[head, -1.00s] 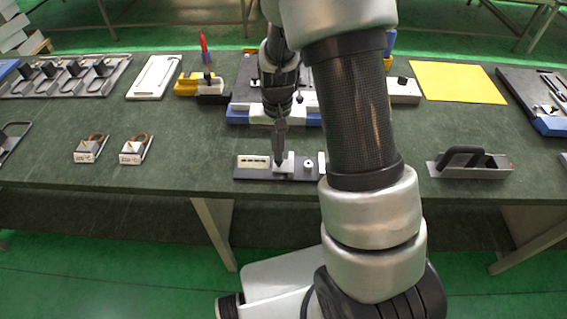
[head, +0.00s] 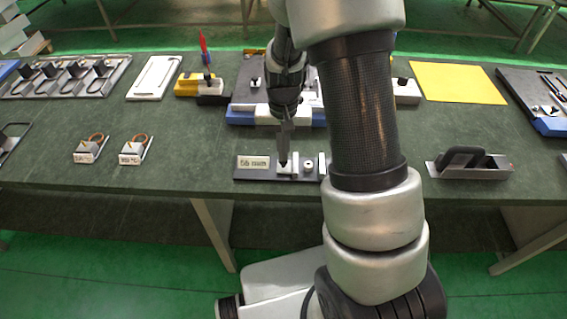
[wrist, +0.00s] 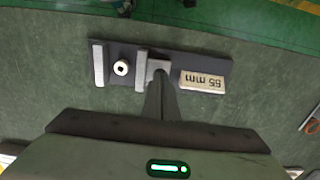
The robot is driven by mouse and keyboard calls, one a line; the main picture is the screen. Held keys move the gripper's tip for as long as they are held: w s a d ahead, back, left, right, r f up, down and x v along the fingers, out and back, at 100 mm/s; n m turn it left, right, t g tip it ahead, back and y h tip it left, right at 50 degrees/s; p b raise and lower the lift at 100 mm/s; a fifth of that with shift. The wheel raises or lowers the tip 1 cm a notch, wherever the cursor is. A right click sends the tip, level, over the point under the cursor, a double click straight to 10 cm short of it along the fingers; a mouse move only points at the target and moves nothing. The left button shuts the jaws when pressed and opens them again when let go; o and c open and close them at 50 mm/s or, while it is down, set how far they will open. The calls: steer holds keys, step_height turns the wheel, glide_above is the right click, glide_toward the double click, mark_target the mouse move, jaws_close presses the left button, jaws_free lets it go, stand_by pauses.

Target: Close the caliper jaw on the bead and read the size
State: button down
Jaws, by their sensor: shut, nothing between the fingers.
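The caliper is a dark flat plate (head: 262,176) near the front edge of the table. The pale sliding jaw (head: 293,164) stands left of the white round bead (head: 308,166), with a visible gap. The fixed jaw (head: 322,164) is beyond the bead, partly hidden by my arm. In the wrist view the bead (wrist: 122,68) stands between the fixed jaw (wrist: 98,65) and sliding jaw (wrist: 141,71), apart from both. My gripper (head: 283,161) is shut and empty, its tips at the sliding jaw's block (wrist: 158,69).
Two small labelled blocks with copper loops (head: 88,150) stand to the left. A grey tray with a black handle (head: 468,163) lies to the right. A blue-and-grey fixture (head: 245,108) stands behind the caliper. The table is clear between these.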

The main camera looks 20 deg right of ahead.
steer(key=shift+s+d+f+b, duration=0.15)
steer(key=shift+s+d, duration=0.1)
steer(key=shift+d, duration=0.3)
steer(key=shift+s+d+f+b, duration=0.1)
steer(key=shift+s+d, duration=0.2)
steer(key=shift+d, duration=0.2)
steer(key=shift+s+d+f+b, duration=0.15)
steer(key=shift+s+d, duration=0.1)
steer(key=shift+d, duration=0.3)
stand_by(1.2)
steer(key=shift+r, duration=0.1)
step_height(320, 180, up, 7)
steer(key=p, duration=0.5)
steer(key=shift+w+r, duration=0.15)
steer(key=shift+w, duration=0.15)
stand_by(0.4)
step_height(320, 180, up, 11)
steer(key=n+t, duration=0.1)
steer(key=t, duration=0.1)
glide_above(296, 164)
steer(key=s+a, duration=0.2)
steer(key=s+a+r+t, duration=0.1)
steer(key=s+r, duration=0.3)
steer(key=r, duration=0.2)
steer(key=s+a+r+n+t, duration=0.1)
steer(key=s+r+n+t, duration=0.1)
steer(key=s+r, duration=0.6)
steer(key=shift+s+a+n+t+p, duration=0.2)
steer(key=shift+s+n+t+p, duration=0.15)
steer(key=shift+s, duration=0.85)
